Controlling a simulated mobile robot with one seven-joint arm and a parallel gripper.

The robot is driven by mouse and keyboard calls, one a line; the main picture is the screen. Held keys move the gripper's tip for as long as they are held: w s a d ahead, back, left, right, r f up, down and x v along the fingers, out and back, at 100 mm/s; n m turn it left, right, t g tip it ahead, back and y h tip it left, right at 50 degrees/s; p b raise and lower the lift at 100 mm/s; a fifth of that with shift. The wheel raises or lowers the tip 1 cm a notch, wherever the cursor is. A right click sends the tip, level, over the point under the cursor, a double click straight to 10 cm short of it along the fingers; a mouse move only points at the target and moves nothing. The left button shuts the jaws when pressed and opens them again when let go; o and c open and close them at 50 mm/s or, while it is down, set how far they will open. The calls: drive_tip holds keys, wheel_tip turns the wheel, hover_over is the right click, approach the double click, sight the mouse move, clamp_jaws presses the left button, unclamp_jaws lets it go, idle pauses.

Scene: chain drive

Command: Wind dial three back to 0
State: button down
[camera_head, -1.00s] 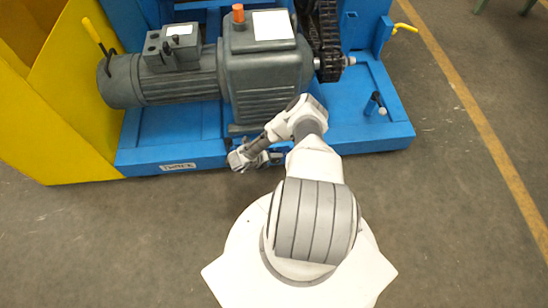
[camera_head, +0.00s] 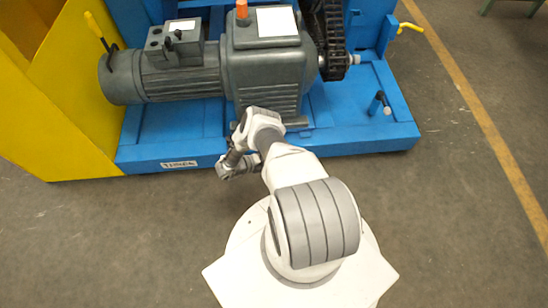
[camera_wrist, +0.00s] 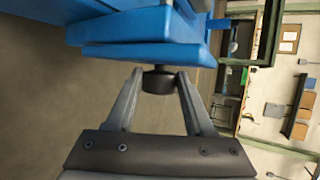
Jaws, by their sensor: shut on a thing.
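My gripper (camera_wrist: 158,76) is shut on a small dark round knob (camera_wrist: 158,83), one fingertip on each side of it. The knob sits against the edge of the blue machine base (camera_wrist: 140,27) in the wrist view. I see no number or pointer on it, so I cannot tell its setting or whether it is dial three. In the head view my gripper (camera_head: 228,170) is low at the front edge of the blue base (camera_head: 345,138). The knob is hidden there by my wrist and the base edge.
A grey motor and gearbox (camera_head: 268,65) stand on the base, with a dark chain (camera_head: 333,50) at their right. A yellow panel (camera_head: 65,100) is at the left. A small post (camera_head: 380,102) stands on the base at right. The floor in front is clear.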

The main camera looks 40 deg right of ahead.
drive_tip(key=shift+c, duration=1.4)
unclamp_jaws()
drive_tip(key=p+v, duration=0.5)
drive_tip(key=v, duration=1.2)
drive_tip(key=shift+a, duration=0.15)
drive_tip(key=shift+w, duration=0.1)
